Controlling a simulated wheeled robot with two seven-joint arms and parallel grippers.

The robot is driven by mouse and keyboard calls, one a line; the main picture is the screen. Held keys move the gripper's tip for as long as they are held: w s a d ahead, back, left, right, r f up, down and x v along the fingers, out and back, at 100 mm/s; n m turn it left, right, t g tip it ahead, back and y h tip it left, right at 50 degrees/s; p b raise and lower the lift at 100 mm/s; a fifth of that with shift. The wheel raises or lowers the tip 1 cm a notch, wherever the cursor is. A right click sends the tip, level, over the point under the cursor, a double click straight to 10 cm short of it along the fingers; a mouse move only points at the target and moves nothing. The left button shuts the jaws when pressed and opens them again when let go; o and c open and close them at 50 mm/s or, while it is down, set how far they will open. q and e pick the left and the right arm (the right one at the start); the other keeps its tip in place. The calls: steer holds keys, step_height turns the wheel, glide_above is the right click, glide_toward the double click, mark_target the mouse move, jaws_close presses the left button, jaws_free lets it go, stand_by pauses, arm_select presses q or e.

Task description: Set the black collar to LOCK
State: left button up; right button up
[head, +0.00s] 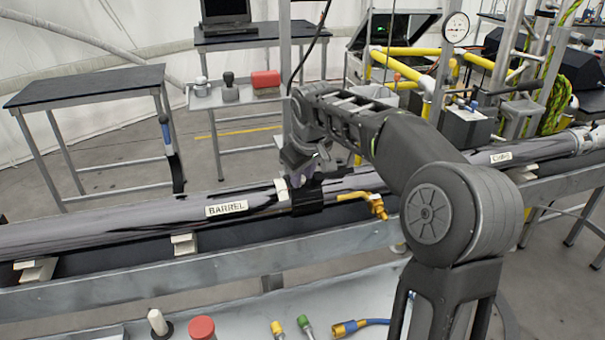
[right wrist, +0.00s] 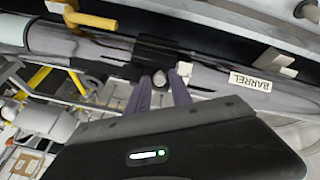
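The black collar (head: 307,198) is a short dark sleeve around the long grey tube, just right of the BARREL label (head: 227,208). In the right wrist view the collar (right wrist: 157,52) lies just beyond my fingertips, with a small grey knob (right wrist: 159,80) at its near edge. My right gripper (head: 303,178) reaches down to the collar from above and behind. Its two purple fingers (right wrist: 160,84) stand apart on either side of the knob; I see no clear contact. No LOCK mark is readable. My left gripper is out of view.
A brass fitting (head: 376,203) sticks out of the tube right of the collar. A grey beam (head: 120,285) runs in front. A tray (head: 255,310) below holds several small parts. A side table (head: 88,84) stands back left, and yellow pipework (head: 405,68) behind my arm.

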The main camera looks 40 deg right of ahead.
steer(key=shift+c, duration=0.3)
jaws_close()
stand_by(1.2)
